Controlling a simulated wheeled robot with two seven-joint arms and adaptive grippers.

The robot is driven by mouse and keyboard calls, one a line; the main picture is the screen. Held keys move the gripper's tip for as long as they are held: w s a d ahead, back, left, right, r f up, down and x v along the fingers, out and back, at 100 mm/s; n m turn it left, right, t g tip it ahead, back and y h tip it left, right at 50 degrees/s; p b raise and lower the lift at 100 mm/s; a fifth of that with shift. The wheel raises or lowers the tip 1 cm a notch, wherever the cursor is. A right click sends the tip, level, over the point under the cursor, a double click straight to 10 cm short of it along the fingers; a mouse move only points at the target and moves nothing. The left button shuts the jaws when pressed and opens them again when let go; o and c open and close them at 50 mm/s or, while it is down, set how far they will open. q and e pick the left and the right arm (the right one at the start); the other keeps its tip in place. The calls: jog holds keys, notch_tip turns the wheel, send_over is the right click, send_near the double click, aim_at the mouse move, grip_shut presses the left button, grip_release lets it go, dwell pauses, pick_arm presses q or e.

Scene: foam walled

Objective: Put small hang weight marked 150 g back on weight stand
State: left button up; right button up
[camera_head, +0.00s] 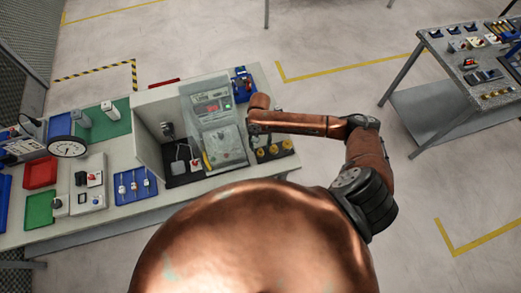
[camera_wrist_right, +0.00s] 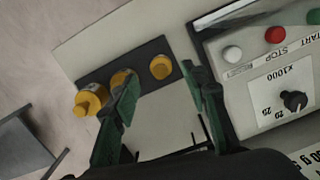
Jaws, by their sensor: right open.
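A dark weight stand (camera_wrist_right: 140,65) carries brass-coloured weights in a row: one at the left end (camera_wrist_right: 88,100), a middle one (camera_wrist_right: 122,78) partly behind my finger, and one at the right (camera_wrist_right: 160,67). In the head view the stand's weights (camera_head: 274,150) sit at the right end of the bench. No 150 g marking is legible on any of them. My right gripper (camera_wrist_right: 162,92) is open over the stand's near side, with no weight visible between its fingers. In the head view its fingers are hard to make out below the copper arm. My left gripper is not in view.
A grey machine (camera_head: 222,130) with buttons and a knob (camera_wrist_right: 293,100) stands close beside the stand. Open floor lies right of the bench.

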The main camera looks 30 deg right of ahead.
notch_tip(320, 180, up, 7)
jog(key=shift+w+d+r, duration=0.15)
jog(key=shift+w+d, duration=0.05)
jog(key=shift+w, duration=0.15)
jog(key=shift+d, duration=0.1)
